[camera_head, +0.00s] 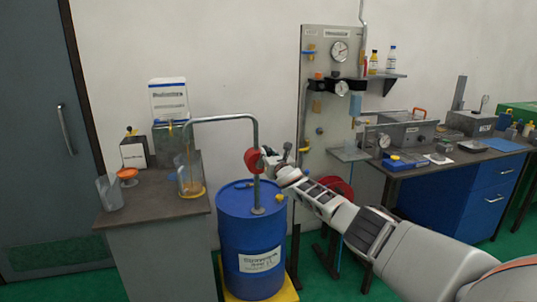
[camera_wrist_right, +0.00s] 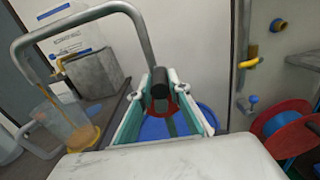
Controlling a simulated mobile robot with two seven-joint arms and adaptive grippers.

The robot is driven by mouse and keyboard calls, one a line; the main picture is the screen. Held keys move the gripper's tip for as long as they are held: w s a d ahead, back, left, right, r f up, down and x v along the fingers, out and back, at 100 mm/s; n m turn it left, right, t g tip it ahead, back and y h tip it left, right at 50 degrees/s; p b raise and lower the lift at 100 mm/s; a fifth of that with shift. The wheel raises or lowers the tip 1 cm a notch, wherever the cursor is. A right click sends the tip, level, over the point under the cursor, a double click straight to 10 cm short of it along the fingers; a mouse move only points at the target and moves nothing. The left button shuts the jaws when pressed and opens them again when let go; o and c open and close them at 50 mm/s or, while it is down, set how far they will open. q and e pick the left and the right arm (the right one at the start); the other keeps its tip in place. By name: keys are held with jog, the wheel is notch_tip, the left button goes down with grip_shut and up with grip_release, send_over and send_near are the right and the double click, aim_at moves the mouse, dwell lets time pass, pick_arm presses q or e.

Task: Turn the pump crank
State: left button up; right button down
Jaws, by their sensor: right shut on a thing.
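The blue drum (camera_head: 250,235) stands at the centre of the head view, and a grey pipe (camera_head: 225,119) rises from it and bends left. The red pump body (camera_head: 252,161) sits on the pipe. My right gripper (camera_head: 268,160) is at the pump's right side. In the right wrist view its two fingers (camera_wrist_right: 162,90) are shut on the dark crank handle (camera_wrist_right: 160,84). The red pump and blue drum lid (camera_wrist_right: 185,122) show behind it, partly hidden by the fingers. My left gripper is in neither view.
A clear jug (camera_head: 190,180) with yellowish content stands under the pipe's outlet on the left bench (camera_head: 160,213). A gauge panel (camera_head: 318,100) and a red reel (camera_head: 335,190) are close to my right arm. A blue workbench (camera_head: 450,200) is at the right.

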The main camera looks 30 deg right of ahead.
jog(key=shift+w+a+r+n, duration=0.1)
jog(key=shift+a+n, duration=0.2)
jog(key=shift+a, duration=0.05)
jog(key=c, duration=1.9)
grip_release()
jog(key=shift+d, duration=0.1)
jog(key=shift+s, duration=0.8)
jog(key=v, duration=0.6)
jog(key=shift+a, duration=0.2)
